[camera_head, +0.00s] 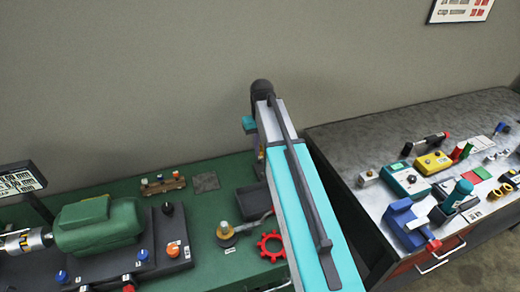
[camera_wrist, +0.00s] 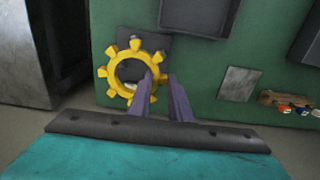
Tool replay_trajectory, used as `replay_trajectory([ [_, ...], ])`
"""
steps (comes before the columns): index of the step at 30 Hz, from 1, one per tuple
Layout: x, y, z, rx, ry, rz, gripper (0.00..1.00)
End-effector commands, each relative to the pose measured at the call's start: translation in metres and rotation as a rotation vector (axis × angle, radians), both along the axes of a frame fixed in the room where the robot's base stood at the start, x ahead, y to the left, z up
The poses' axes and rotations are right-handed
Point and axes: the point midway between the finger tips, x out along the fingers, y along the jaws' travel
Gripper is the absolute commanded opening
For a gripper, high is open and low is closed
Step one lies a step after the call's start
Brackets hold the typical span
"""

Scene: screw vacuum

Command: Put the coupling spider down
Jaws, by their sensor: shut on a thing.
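The coupling spider, a yellow toothed ring (camera_wrist: 108,72), is in my gripper (camera_wrist: 161,80) in the wrist view. The two purple-grey fingers are closed on its lower right edge, and one finger overlaps the ring. The spider appears over a dark square pad (camera_wrist: 158,50) by the edge of the green bench (camera_wrist: 275,45). I cannot tell whether it touches the pad. A separate red toothed ring (camera_head: 271,246) lies on the green bench there.
A dark tray (camera_head: 252,202), a grey square plate (camera_head: 205,182) and a wooden block with fittings (camera_head: 163,185) are on the green bench. A green motor (camera_head: 97,226) stands left. A grey-topped bench (camera_head: 345,135) with several tools stands right, across a gap.

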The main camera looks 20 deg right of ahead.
Motion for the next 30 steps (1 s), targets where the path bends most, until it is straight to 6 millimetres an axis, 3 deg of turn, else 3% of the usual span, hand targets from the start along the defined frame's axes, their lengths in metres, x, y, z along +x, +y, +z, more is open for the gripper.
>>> replay_trajectory([
  [5,-0.005,0.016,0.002,0.0,-0.001,0.072,0.0],
  [13,-0.025,0.073,0.013,-0.001,-0.003,0.346,0.0],
  [18,-0.035,0.097,0.021,-0.001,-0.002,0.474,0.0],
  [30,-0.036,0.101,0.024,0.0,0.0,0.501,0.0],
])
